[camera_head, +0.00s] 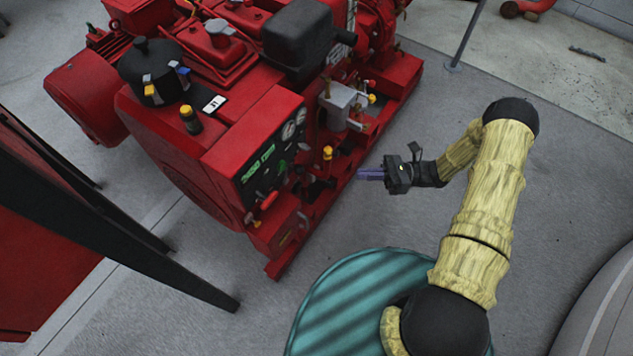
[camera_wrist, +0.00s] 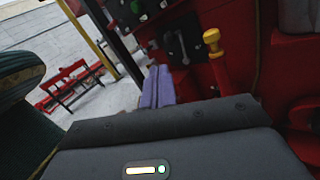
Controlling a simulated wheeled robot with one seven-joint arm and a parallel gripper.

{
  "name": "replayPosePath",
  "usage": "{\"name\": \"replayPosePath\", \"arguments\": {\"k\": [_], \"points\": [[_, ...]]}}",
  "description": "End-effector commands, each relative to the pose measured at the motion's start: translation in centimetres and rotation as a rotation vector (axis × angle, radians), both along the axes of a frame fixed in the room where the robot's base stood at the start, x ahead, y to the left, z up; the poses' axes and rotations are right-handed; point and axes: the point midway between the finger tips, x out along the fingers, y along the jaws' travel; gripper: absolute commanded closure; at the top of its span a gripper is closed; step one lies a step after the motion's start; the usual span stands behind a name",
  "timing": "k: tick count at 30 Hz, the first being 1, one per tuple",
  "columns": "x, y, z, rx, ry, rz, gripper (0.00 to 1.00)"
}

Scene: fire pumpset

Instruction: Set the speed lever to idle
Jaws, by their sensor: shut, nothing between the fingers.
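The red pumpset (camera_head: 245,120) fills the upper left of the head view. A yellow-knobbed lever (camera_head: 327,153) stands upright on its near side, right of the gauge panel (camera_head: 268,165). A lever with a yellow knob also shows in the wrist view (camera_wrist: 213,40), right of the fingers. A dark plate with small levers (camera_wrist: 184,42) lies beyond the fingertips there. No label shows which lever is the speed lever. My gripper (camera_head: 362,173) is shut and empty, its purple fingers (camera_wrist: 157,88) pointing at the pumpset, apart from the levers.
A red-handled lever (camera_head: 269,200) sticks out low on the panel. A grey box (camera_head: 344,104) with red and yellow knobs is on the pumpset's right. A dark frame (camera_head: 100,205) stands at left.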

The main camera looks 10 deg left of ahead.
Motion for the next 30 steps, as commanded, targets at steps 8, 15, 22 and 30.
{"name": "replayPosePath", "arguments": {"k": [8, 15, 22, 30], "points": [[0.8, -0.1, -2.9, 0.088, 0.071, -0.073, 1.00], [0.7, 0.0, -2.8, 0.086, 0.070, -0.070, 1.00], [0.4, 1.6, -2.5, 0.085, 0.070, -0.068, 1.00], [-0.5, 6.0, -1.6, 0.084, 0.070, -0.065, 1.00]]}}
